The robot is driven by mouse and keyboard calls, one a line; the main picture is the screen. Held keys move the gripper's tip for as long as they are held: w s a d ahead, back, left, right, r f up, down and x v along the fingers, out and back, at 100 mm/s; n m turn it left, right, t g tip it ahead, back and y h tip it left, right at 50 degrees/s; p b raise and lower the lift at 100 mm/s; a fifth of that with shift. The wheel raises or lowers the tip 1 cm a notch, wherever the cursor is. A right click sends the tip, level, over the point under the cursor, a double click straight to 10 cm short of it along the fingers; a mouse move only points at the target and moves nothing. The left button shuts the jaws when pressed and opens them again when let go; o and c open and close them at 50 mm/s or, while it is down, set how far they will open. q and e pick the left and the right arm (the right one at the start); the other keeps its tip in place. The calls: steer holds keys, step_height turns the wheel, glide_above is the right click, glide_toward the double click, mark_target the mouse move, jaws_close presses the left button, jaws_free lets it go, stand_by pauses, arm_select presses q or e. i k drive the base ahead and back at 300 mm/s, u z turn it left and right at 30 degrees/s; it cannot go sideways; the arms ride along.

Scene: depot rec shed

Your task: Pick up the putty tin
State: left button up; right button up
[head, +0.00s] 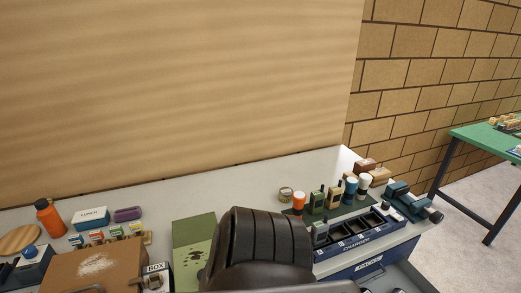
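A small round tin (286,195) stands on the pale bench near its back edge, right of the middle of the head view. It may be the putty tin, but its label is too small to read. It stands just left of a green mat with radios and orange- and blue-topped items. No gripper shows clearly in the head view. A large black ribbed part, probably one of my arm links, fills the lower middle and hides the bench behind it.
A navy charger rack (365,233) stands right of the tin, with a teal tool (412,203) beyond it. At left are an orange bottle (49,218), a lunch box (91,218) and a brown board (92,269). Bare bench lies left of the tin.

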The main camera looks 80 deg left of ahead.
mark_target(285, 193)
steer(key=u, duration=1.9)
